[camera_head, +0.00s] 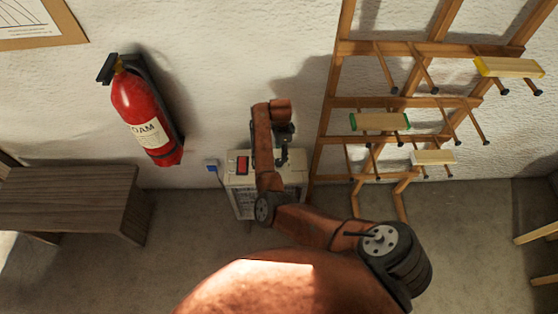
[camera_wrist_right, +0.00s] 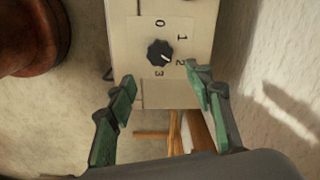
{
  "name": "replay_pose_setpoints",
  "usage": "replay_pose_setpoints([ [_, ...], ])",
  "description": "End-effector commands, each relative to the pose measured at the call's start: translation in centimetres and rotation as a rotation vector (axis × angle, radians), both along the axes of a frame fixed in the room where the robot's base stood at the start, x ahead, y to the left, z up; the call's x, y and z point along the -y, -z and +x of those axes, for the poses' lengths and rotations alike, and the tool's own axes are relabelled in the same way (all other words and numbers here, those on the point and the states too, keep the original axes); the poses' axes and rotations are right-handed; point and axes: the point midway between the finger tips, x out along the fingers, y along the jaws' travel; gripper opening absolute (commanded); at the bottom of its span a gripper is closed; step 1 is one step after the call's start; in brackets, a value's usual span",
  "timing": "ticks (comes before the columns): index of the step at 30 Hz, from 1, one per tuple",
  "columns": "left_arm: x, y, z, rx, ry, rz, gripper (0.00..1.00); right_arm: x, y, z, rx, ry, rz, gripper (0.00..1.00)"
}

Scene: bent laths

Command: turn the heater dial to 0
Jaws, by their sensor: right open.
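The heater (camera_head: 238,183) is a cream box on the floor against the wall, with a red switch (camera_head: 242,164) on top. In the right wrist view its panel (camera_wrist_right: 195,22) carries a black dial (camera_wrist_right: 160,52) with the marks 0, 1, 2 and 3 around it. The dial's white pointer mark appears turned towards 2. My right gripper (camera_wrist_right: 160,86) is open, its green-padded fingers apart and short of the dial in this view. In the head view my right gripper (camera_head: 283,153) is over the heater and my arm hides part of the top, including the dial.
A blue wall plug (camera_head: 211,165) with a cable is left of the heater. A red fire extinguisher (camera_head: 145,115) hangs on the wall. A wooden rack (camera_head: 322,148) with clamped laths stands close on the right. A wooden bench (camera_head: 70,195) is at the left.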

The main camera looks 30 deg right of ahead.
Motion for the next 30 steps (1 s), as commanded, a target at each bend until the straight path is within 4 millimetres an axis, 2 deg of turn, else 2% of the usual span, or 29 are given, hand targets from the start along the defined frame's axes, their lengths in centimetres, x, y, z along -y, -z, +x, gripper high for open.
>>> replay_pose_setpoints([
  [5, 0.0, 0.4, -0.2, -0.003, 0.000, -0.001, 0.00, -0.9, 0.5, 0.5, -0.009, 0.027, 0.018, 0.47],
  [12, 0.0, 1.5, -0.6, -0.010, 0.001, -0.001, 0.00, -0.9, 4.3, 0.4, -0.009, 0.026, 0.018, 0.47],
  [18, 0.0, 2.1, -0.9, -0.015, 0.001, 0.000, 0.00, -0.8, 6.7, 0.4, -0.008, 0.026, 0.017, 0.47],
  [30, 0.0, 2.2, -1.0, -0.016, 0.001, -0.001, 0.00, -0.8, 7.3, 0.5, -0.005, 0.025, 0.016, 0.47],
])
